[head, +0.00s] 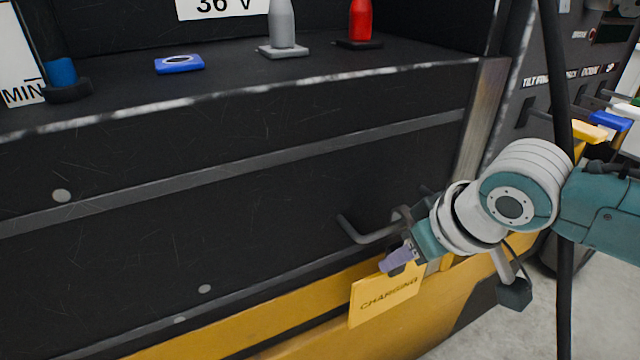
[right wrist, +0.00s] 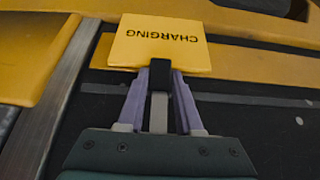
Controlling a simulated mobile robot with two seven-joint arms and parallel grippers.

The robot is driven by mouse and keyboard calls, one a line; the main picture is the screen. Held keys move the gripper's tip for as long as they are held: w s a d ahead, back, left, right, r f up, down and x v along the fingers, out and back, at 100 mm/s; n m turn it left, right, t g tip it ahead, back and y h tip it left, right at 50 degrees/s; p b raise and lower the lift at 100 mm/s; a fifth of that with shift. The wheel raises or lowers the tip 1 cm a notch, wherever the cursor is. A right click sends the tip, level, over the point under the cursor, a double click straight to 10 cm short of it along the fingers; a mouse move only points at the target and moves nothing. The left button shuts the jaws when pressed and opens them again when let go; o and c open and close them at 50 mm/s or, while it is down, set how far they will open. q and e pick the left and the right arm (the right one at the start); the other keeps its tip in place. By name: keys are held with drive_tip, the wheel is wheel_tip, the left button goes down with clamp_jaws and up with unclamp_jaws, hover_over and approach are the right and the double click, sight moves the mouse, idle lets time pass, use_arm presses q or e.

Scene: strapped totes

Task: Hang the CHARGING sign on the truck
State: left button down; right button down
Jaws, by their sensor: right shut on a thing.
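The yellow CHARGING sign (head: 385,298) hangs from my right gripper (head: 401,259) in front of the truck's yellow lower edge (head: 270,325). The gripper's purple fingers are shut on the top part of the sign. The right wrist view shows the sign's face (right wrist: 158,42) upside down beyond the fingertips (right wrist: 160,80), with a black piece (right wrist: 160,72) between them. A grey bent hook (head: 368,234) sticks out of the truck's black side panel (head: 300,210), just left of and above the gripper. The sign appears apart from this hook. My left gripper is not in view.
On the black ledge above are a blue tag (head: 180,64), a grey bottle-shaped piece (head: 282,28), a red one (head: 361,22) and a blue knob (head: 62,73). Levers with yellow (head: 589,131) and blue (head: 611,121) handles are at right. A black upright (head: 562,200) stands beside my right arm.

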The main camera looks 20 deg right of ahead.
drive_tip(key=c, duration=0.5)
unclamp_jaws()
drive_tip(key=s+a+r+g+p, duration=0.1)
drive_tip(key=s+a+r+p, duration=0.1)
drive_tip(key=s+r+p, duration=0.65)
drive_tip(key=s+a+r+g+p, duration=0.15)
drive_tip(key=s+r+p, duration=0.35)
drive_tip(key=r+p, duration=0.6)
drive_tip(key=s+a+r+p, duration=0.3)
drive_tip(key=s+r+p, duration=0.4)
drive_tip(key=r, duration=0.6)
wheel_tip(320, 180, up, 35)
drive_tip(key=n+p, duration=0.1)
drive_tip(key=p, duration=3.4)
drive_tip(key=shift+w, duration=0.15)
